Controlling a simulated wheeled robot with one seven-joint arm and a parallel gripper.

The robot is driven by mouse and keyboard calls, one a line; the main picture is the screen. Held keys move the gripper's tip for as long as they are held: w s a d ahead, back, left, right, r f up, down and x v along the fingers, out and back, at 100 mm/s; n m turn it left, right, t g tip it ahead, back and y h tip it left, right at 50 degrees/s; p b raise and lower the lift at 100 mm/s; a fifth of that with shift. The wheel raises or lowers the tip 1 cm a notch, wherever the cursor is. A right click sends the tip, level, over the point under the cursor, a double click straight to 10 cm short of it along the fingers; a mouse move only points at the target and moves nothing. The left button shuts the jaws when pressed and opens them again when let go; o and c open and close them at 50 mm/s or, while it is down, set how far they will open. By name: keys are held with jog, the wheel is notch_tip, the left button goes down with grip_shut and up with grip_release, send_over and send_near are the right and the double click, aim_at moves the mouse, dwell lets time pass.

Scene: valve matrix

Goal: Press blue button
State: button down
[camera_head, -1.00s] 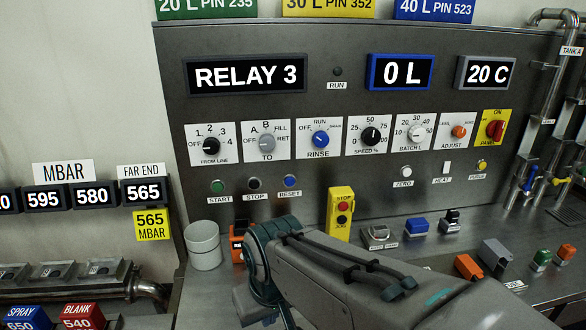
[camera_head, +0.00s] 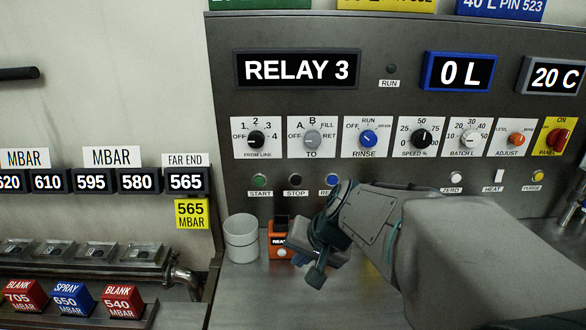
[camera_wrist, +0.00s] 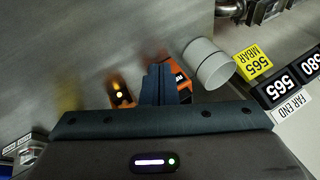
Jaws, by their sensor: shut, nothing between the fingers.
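A small round blue button (camera_head: 332,180) sits above the RESET label on the panel, right of the START and STOP buttons. My forearm and wrist partly cover its label. My gripper (camera_head: 317,274) is low over the counter in the head view, below the blue button and apart from it, beside an orange device (camera_head: 280,240). In the wrist view the dark fingers (camera_wrist: 158,84) are together and empty, with the orange device (camera_wrist: 182,88) right behind them. The blue button cannot be made out in the wrist view.
A pale cylindrical cup (camera_head: 241,240) stands left of the orange device, and also shows in the wrist view (camera_wrist: 207,63). The green START button (camera_head: 260,180) and dark STOP button (camera_head: 295,180) are close to the blue one. My arm hides much of the right counter.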

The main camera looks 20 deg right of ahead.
aim_at(333, 180)
jog(key=w+d+r+m+t+h, duration=0.1)
jog(key=w+d+m+t, duration=0.3)
jog(key=w+d+m, duration=0.4)
jog(key=w+d+r, duration=0.1)
jog(key=d, duration=0.4)
jog(key=shift+w+d+t+h, duration=0.3)
jog(key=shift+w+d, duration=0.05)
jog(key=shift+w, duration=0.05)
jog(key=shift+r, duration=0.15)
jog(key=shift+w+d+p, duration=0.4)
jog(key=shift+w+p, duration=0.1)
jog(key=shift+w, duration=0.9)
jog(key=shift+w+d+p, duration=0.4)
jog(key=shift+w+p, duration=0.15)
jog(key=shift+w, duration=0.9)
jog(key=shift+w+d+p, duration=0.4)
jog(key=shift+w+p, duration=0.1)
jog(key=shift+w, duration=0.9)
jog(key=shift+w, duration=0.15)
jog(key=shift+w+d, duration=0.1)
jog(key=shift+w, duration=0.15)
